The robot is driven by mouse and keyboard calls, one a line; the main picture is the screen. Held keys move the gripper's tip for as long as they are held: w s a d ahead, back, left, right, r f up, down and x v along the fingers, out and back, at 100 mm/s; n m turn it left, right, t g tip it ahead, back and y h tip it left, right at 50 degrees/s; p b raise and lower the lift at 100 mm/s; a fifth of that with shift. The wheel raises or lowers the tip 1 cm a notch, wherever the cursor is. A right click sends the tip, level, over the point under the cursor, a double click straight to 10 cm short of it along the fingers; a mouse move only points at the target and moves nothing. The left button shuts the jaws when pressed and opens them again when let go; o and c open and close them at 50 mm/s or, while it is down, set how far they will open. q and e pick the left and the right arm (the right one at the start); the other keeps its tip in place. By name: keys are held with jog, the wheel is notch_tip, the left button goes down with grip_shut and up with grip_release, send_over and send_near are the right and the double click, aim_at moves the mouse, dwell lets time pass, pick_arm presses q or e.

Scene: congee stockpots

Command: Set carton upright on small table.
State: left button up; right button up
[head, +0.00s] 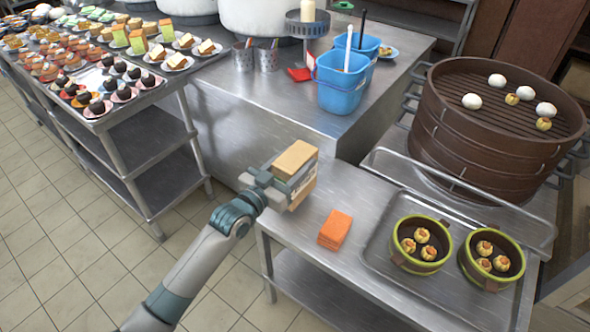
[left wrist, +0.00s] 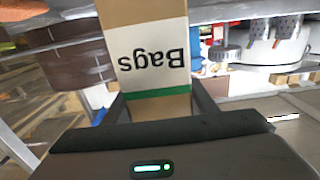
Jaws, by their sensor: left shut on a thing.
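My left gripper (head: 282,188) is shut on a brown carton (head: 296,158). It holds the carton above the left back part of the small metal table (head: 330,200). In the left wrist view the carton (left wrist: 151,50) sits between the fingers, with a white label reading "Bags" upside down and a green stripe. Whether the carton's underside touches the table cannot be told. My right gripper is not in view.
A metal tray (head: 375,235) with two small steamers of buns (head: 420,243) fills the table's right part. A large brown steamer (head: 490,130) and a blue bucket (head: 341,82) stand behind.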

pick_arm(q)
jog(key=shift+f, duration=1.6)
jog(key=shift+f, duration=0.1)
jog(key=o, duration=1.6)
jog(key=shift+o, duration=0.2)
jog(key=shift+a, duration=0.1)
jog(key=v, duration=1.2)
jog(key=shift+b, duration=0.45)
